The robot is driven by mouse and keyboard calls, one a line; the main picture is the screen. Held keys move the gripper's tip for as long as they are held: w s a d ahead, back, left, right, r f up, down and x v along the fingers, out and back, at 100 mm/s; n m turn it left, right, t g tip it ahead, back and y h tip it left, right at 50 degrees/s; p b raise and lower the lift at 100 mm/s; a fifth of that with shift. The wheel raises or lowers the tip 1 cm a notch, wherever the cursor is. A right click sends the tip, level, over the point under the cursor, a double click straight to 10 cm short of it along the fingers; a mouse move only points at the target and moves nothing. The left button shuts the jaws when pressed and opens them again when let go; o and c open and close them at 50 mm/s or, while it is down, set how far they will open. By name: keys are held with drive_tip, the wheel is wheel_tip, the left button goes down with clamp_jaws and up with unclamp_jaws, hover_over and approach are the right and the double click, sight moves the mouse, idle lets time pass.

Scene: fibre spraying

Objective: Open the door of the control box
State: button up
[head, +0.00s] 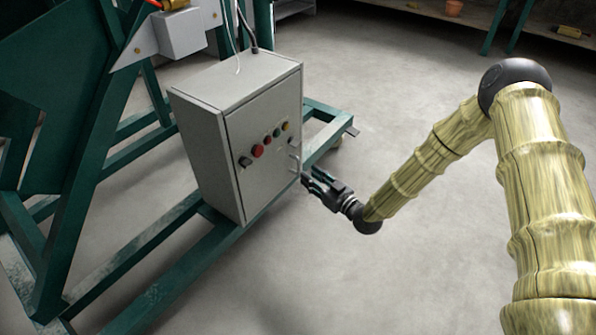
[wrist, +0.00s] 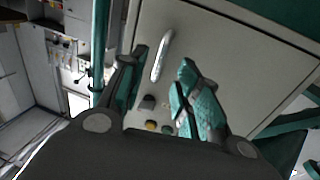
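The control box (head: 208,150) is a grey cabinet on a green metal frame, left of centre in the head view. Its door (head: 262,175) looks closed and carries a row of coloured knobs and buttons. A pale bar handle (head: 294,157) sits near the door's right edge. The handle also shows in the wrist view (wrist: 161,56), ahead of my gripper and between the lines of its two fingers. My gripper (head: 308,180) is beside the handle at the door's right edge. In the wrist view its teal-padded fingers (wrist: 158,85) are apart, with nothing clearly held between them.
The green frame (head: 168,238) runs under and behind the box, with a beam reaching out to the right. Cables (head: 243,28) rise from the box top. The concrete floor (head: 410,275) in front is clear. A shelf (head: 480,20) stands at the back right.

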sight(298, 171)
drive_tip(key=b+x, duration=0.2)
drive_tip(key=x, duration=0.4)
drive_tip(key=shift+w+a+b, duration=0.15)
drive_tip(key=shift+w+b, duration=0.1)
drive_tip(key=shift+b, duration=0.1)
clamp_jaws()
drive_tip(key=shift+a, duration=0.1)
